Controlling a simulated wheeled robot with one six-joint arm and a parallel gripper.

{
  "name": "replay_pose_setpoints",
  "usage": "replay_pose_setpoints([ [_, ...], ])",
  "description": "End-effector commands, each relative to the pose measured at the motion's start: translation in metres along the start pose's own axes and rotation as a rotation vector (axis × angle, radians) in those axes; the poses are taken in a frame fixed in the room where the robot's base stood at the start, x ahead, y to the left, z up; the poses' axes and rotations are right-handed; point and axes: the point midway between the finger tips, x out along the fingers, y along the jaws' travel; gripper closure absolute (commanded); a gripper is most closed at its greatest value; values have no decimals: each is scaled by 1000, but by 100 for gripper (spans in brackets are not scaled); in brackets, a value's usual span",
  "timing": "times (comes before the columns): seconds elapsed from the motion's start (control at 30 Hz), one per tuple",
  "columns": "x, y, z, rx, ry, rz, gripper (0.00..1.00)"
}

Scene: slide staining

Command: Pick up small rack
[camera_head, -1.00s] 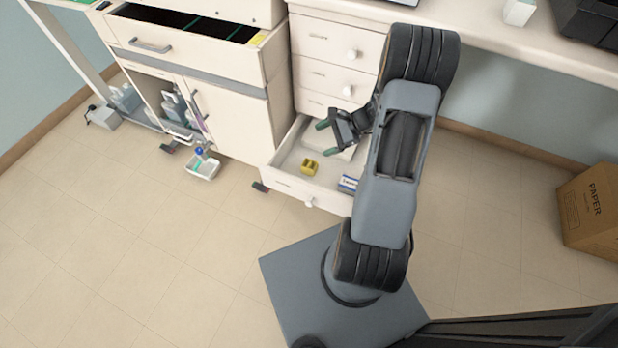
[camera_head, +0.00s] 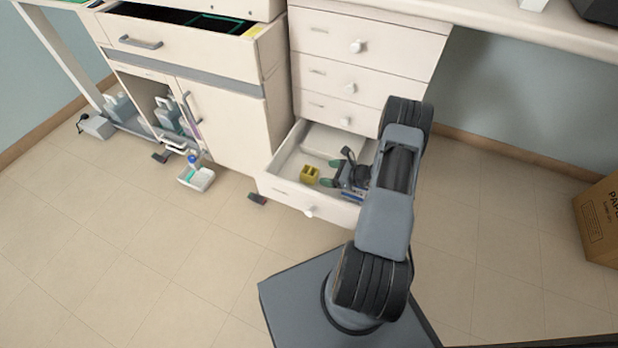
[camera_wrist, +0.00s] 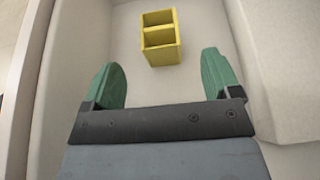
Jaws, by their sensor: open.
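The small rack is a yellow two-compartment block (camera_head: 310,174) lying in the open bottom drawer (camera_head: 283,187). In the wrist view the small rack (camera_wrist: 160,38) sits ahead of my gripper (camera_wrist: 163,82), roughly centred between the green fingertips and beyond them. My gripper also shows in the head view (camera_head: 331,176), inside the drawer area just right of the small rack. The fingers are open with nothing between them.
A white object (camera_head: 322,142) is at the drawer's back. The drawer walls (camera_wrist: 48,80) rise close on the sides. A small tray with a bottle (camera_head: 196,179) stands on the floor at left.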

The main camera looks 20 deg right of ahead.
Motion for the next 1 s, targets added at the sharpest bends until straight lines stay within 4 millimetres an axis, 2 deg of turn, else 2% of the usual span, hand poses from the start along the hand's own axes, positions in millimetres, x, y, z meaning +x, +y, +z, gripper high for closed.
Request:
replay_pose_setpoints([
  [0.1,12,0,-1,-1,1,1,17],
  [0.33,26,1,-1,-2,1,2,17],
  [0.63,63,2,2,-2,0,3,17],
  [1.0,69,1,4,0,1,0,17],
])
